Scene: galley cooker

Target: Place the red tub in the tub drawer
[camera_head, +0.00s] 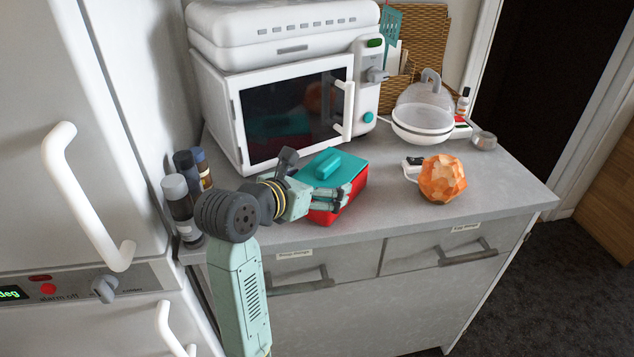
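The red tub (322,217) with a teal lid (329,167) sits on the grey counter in front of the microwave. My gripper (343,198) is at the tub's near side, its fingers overlapping the red wall below the lid. I cannot tell whether they touch or grip it. Two drawers are under the counter front, a left drawer (346,256) and a right drawer (409,248), both closed. Each has a dark bar handle and a small label too small to read surely, so I cannot tell which is the tub drawer.
A white microwave (217,115) stands behind the tub. Several bottles (181,208) are left of my arm. An orange faceted object (441,179) and a domed white appliance (421,120) stand to the right. The counter's right front is bare. A tall white unit with handles is at left.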

